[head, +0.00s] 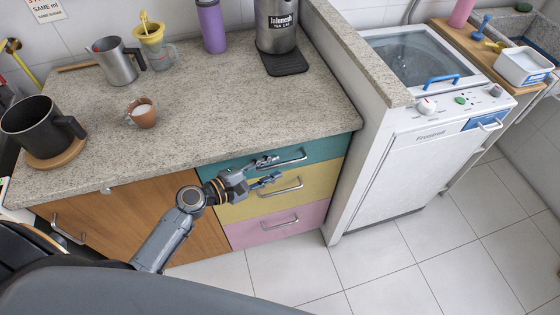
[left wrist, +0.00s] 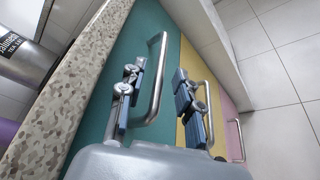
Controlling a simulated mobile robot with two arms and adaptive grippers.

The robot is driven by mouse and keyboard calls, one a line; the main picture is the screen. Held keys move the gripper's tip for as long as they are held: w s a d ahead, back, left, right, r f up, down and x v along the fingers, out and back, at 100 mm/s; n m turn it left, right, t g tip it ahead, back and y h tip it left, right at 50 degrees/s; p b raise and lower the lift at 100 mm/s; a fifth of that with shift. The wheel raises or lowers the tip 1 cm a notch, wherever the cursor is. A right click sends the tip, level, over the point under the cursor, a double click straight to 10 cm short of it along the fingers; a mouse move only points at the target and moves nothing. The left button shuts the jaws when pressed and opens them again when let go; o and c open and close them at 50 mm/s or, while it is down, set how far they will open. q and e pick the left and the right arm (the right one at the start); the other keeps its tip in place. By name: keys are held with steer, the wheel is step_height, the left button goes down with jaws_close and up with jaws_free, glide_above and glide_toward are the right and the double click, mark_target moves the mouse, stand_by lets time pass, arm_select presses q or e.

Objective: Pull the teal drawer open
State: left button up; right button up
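The teal drawer (head: 318,149) is the top one of three under the granite counter, and its front looks flush with the others. Its metal bar handle (head: 290,159) runs across the front. My left gripper (head: 268,170) is open in front of the drawers, near the left end of that handle. In the left wrist view the teal drawer (left wrist: 130,45) fills the middle, and its handle (left wrist: 156,85) stands between the two spread fingers of my left gripper (left wrist: 160,98). I cannot tell whether either finger touches the handle. My right gripper is not in view.
Below are a yellow drawer (head: 312,181) and a pink drawer (head: 310,221), each with a handle. A wooden cabinet door (head: 140,218) is left of them. A white washing machine (head: 405,170) stands to the right. The tiled floor (head: 300,275) in front is clear.

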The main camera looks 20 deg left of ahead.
mark_target(276, 167)
arm_select(q)
steer(key=shift+x, duration=1.7)
jaws_close()
